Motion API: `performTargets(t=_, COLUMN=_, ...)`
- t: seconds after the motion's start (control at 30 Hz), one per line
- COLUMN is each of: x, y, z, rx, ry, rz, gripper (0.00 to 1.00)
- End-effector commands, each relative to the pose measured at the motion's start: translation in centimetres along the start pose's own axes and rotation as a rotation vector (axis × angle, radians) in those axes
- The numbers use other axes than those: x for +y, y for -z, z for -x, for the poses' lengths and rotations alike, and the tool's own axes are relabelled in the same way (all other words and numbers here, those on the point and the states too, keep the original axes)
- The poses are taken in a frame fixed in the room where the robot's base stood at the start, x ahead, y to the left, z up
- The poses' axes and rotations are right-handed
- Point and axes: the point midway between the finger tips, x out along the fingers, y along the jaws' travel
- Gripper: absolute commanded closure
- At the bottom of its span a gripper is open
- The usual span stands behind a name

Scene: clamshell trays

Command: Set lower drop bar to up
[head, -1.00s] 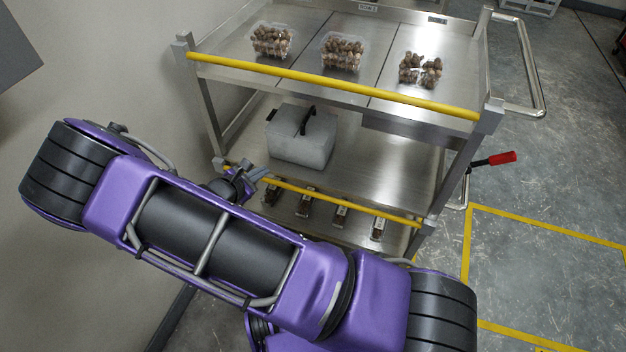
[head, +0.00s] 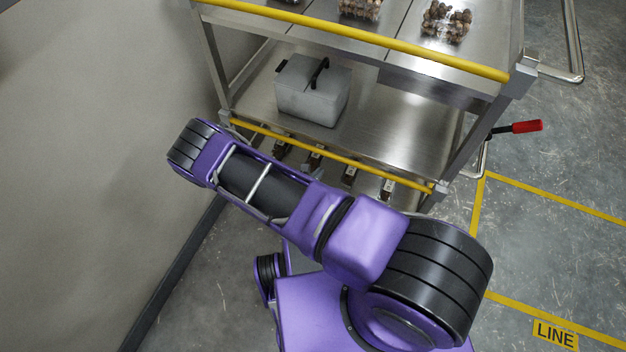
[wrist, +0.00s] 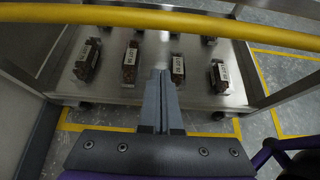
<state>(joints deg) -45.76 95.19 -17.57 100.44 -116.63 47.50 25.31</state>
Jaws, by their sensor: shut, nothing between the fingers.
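The lower drop bar (head: 335,156) is a yellow bar along the front of the cart's middle shelf, between the front posts. In the wrist view, the yellow bar (wrist: 110,16) crosses the top of the picture. My gripper (wrist: 163,76) is shut and empty. Its fingertips show below the bar in that view and appear apart from it. An upper yellow bar (head: 360,40) runs along the front of the top shelf.
A grey lidded box (head: 312,98) stands on the middle shelf. Several dark labelled packs (wrist: 131,62) sit on the bottom shelf (wrist: 108,84). A red-handled lever (head: 525,126) juts out right. A wall (head: 90,150) is close on the left; floor is free at right.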

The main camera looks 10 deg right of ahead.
Motion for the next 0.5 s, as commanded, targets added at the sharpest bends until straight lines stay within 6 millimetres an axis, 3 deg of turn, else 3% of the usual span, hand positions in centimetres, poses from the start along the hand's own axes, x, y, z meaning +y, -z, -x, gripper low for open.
performTargets(t=0.1, x=-0.1, y=0.2, z=-2.6, rx=-0.001, ry=0.001, rz=0.000, gripper=1.00)
performTargets(t=0.3, x=0.1, y=-2.8, z=-1.3, rx=-0.001, ry=0.000, rz=0.000, gripper=1.00)
performTargets(t=0.5, x=0.0, y=-3.8, z=-0.9, rx=0.000, ry=0.000, rz=0.001, gripper=1.00)
